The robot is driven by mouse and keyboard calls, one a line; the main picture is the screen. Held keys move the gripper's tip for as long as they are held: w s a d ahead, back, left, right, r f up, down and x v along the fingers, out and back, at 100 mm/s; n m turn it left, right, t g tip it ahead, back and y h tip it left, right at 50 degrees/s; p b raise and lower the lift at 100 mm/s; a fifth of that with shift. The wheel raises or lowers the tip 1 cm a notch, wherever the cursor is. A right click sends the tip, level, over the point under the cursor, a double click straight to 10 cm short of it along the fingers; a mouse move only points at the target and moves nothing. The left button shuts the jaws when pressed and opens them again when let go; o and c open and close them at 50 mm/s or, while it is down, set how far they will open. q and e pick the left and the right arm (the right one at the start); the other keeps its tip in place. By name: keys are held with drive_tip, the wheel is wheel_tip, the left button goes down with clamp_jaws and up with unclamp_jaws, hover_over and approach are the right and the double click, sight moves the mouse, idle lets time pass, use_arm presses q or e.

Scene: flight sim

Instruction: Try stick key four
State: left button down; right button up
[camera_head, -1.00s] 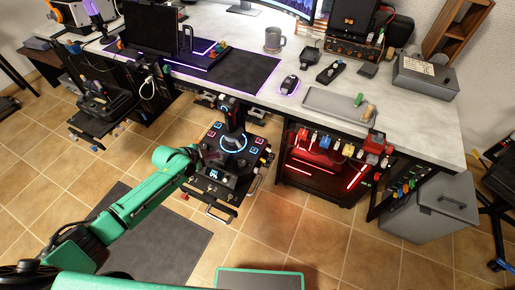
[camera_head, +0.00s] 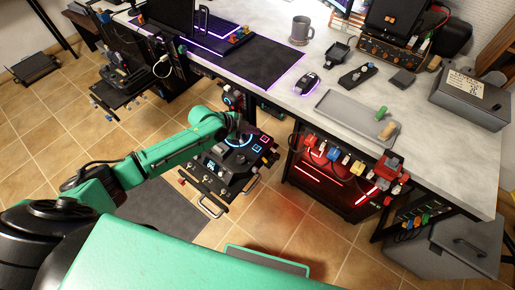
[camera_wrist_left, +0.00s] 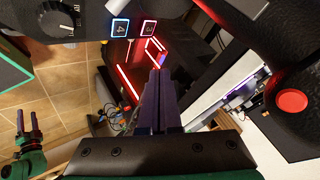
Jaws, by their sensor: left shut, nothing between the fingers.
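The black stick panel (camera_head: 238,180) hangs at the desk's front edge, with a blue ring light and lit square keys. Its stick (camera_head: 232,98) stands upright at the panel's back. In the left wrist view key four (camera_wrist_left: 120,27) glows blue, beside the red-lit key three (camera_wrist_left: 148,27). My left gripper (camera_wrist_left: 160,75) is shut and empty, its purple fingers below both keys in that picture and apart from them. In the head view my left gripper (camera_head: 236,126) is over the panel near the stick, partly hidden by the wrist. A small green arm end with purple fingers (camera_wrist_left: 28,122) shows at lower left.
A black dial (camera_wrist_left: 58,20) and a red round button (camera_wrist_left: 291,101) lie either side in the wrist view. A red-lit case (camera_head: 335,180) stands under the desk to the right. Another panel (camera_head: 122,78) hangs at left. Tiled floor in front is mostly clear.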

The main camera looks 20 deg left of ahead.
sight(253, 148)
use_arm(q)
wheel_tip(253, 148, down, 8)
drive_tip(key=b, duration=0.6)
drive_tip(key=shift+a+r, duration=0.1)
drive_tip(key=shift+r, duration=0.1)
idle(1.3)
drive_tip(key=shift+f+b, duration=0.35)
drive_tip(key=shift+f, duration=0.1)
drive_tip(key=shift+f+b, duration=0.45)
idle(0.5)
drive_tip(key=shift+r, duration=0.15)
drive_tip(key=shift+r+p, duration=0.75)
